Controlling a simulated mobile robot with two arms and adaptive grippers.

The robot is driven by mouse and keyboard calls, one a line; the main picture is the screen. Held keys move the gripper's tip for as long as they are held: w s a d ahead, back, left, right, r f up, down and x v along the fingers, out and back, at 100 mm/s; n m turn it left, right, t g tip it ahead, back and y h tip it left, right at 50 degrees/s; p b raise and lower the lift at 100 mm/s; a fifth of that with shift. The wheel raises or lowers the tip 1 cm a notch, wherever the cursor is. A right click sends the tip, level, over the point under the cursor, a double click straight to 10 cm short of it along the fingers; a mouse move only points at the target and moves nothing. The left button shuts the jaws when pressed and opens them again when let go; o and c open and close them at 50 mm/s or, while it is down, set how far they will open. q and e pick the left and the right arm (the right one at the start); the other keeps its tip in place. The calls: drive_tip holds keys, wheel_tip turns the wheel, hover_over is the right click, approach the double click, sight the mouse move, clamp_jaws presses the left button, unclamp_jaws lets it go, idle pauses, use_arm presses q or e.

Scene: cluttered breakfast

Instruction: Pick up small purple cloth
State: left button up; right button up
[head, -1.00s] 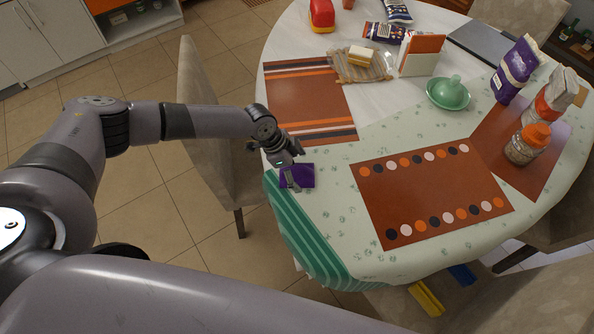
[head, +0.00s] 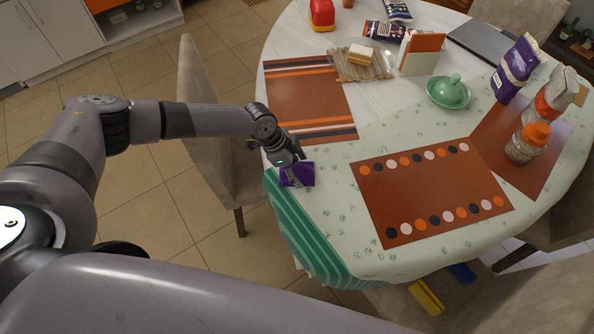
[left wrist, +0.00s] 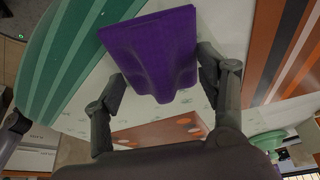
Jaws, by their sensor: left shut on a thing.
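The small purple cloth (head: 306,174) is at the left edge of the round table, near the green striped part of the tablecloth. My left gripper (head: 291,172) is over it from above, with its fingers shut on the cloth. In the left wrist view the purple cloth (left wrist: 150,45) is squeezed into folds between the two fingers of my left gripper (left wrist: 162,82), one on each side. Whether the cloth is clear of the table I cannot tell. My right gripper is not in view.
A striped brown placemat (head: 300,95) lies just behind the cloth, and a dotted one (head: 430,195) lies to its right. A chair (head: 205,120) stands close at the table's left.

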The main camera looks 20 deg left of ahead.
sight(297, 167)
use_arm(q)
drive_tip(key=shift+r, duration=0.1)
wheel_tip(297, 167, up, 20)
drive_tip(key=b, duration=0.2)
idle(0.3)
